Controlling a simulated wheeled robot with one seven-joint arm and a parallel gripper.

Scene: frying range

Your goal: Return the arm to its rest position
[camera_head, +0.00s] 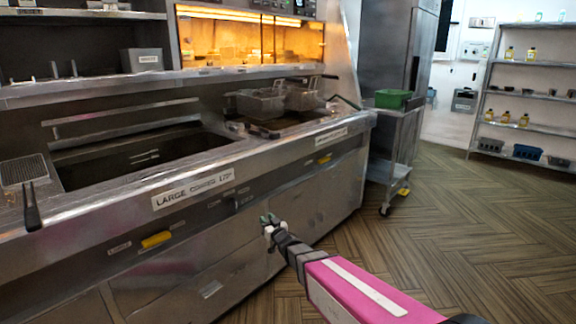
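My gripper (269,222) is at the end of my pink arm, which reaches in from the lower right. It is in front of the lower front panels of the frying range (190,190), below the counter edge. I cannot tell whether the gripper touches the range front.
Fry baskets (262,104) sit at the fryer's right end. A flat mesh basket (24,170) with a dark handle lies at the left. A wheeled cart (397,135) carries a green bin (392,99). Shelves (532,96) stand far right. The wood floor (450,230) is clear.

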